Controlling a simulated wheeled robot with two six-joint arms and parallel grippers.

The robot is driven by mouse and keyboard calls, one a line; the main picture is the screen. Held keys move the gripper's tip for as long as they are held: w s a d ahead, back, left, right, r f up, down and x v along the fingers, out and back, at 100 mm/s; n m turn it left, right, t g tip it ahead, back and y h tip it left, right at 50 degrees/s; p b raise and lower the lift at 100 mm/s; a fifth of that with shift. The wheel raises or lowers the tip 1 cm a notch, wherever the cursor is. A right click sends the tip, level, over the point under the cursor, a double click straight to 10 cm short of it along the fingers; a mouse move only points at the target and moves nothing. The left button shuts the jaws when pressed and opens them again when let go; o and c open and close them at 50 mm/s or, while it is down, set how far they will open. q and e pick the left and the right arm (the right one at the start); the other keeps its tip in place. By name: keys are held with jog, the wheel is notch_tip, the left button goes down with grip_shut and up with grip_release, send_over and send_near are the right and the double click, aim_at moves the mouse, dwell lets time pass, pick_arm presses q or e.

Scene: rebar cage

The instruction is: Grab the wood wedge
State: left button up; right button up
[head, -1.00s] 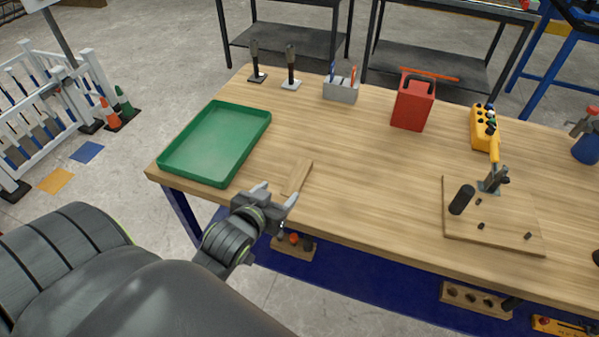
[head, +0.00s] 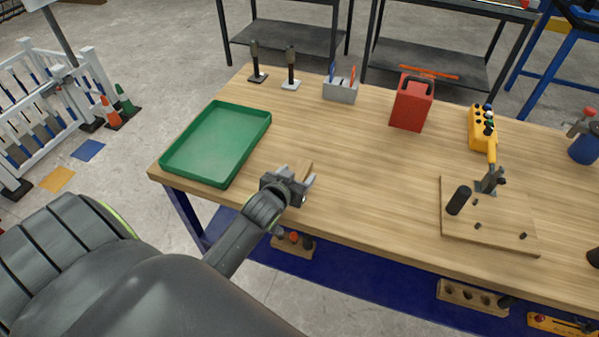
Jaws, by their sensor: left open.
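The wood wedge (head: 304,169) is a light brown, narrow piece lying on the workbench near its front edge, right of the green tray. Only its far end shows; my left gripper hides the rest. My left gripper (head: 302,189) is open and sits right over the wedge, with its fingers pointing away to the right. I cannot tell whether the fingers touch the wedge or are around it. My right gripper is not in view.
The green tray (head: 182,171) stands on the left of the workbench (head: 355,165). A red box (head: 410,108), a grey holder (head: 341,92) and two upright tools are at the back. A wooden board (head: 500,232) with a clamp is at the right. The bench middle is clear.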

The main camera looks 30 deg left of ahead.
pick_arm(q)
jog(key=shift+w+a+f, duration=0.1)
jog(key=shift+w+f, duration=0.05)
jog(key=shift+w, duration=0.15)
